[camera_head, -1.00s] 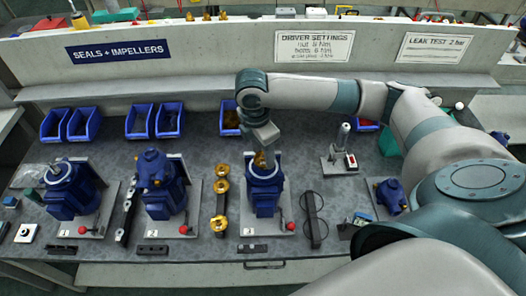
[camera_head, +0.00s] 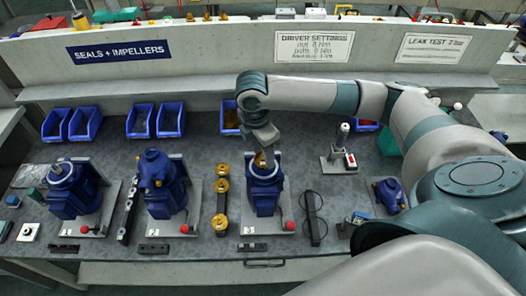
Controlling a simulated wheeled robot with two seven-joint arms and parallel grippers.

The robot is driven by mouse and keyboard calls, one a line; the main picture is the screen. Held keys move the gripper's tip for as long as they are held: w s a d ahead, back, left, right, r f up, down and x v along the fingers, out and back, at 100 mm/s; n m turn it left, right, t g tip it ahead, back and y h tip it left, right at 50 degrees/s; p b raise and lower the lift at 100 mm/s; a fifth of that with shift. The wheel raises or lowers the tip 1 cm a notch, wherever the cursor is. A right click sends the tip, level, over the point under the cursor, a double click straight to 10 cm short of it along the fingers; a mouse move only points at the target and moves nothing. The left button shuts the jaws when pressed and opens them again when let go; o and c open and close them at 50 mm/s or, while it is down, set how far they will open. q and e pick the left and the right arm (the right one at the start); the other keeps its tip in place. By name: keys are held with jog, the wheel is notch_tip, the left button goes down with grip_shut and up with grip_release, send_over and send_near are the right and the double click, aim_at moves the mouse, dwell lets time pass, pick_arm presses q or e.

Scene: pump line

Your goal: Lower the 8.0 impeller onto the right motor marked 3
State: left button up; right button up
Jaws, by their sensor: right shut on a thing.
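The right motor (camera_head: 265,195) is a blue unit upright on a grey base plate with a small white tag at its front edge. My right gripper (camera_head: 263,152) points down over its top and is shut on a brass impeller (camera_head: 261,160). The impeller is at the motor's top and mostly hidden by the gripper. I cannot tell whether it touches the motor or is fully seated. The marks on the tag and impeller are too small to read. My left gripper is not in view.
Brass impellers (camera_head: 221,186) stand in a column on a dark rack left of the motor. Two more blue motors (camera_head: 164,190) (camera_head: 75,190) stand further left. A red-knobbed lever (camera_head: 290,226) is at the base plate's right front. Blue bins (camera_head: 170,120) line the back.

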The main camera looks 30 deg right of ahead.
jog(key=shift+f, duration=0.2)
dwell(0.5)
jog(key=o, duration=2)
jog(key=shift+p, duration=0.3)
notch_tip(320, 180, up, 3)
jog(key=p, duration=0.3)
jog(key=shift+f, duration=0.15)
jog(key=shift+r+p, duration=0.65)
jog(key=shift+r, duration=2.45)
jog(key=shift+s, duration=0.1)
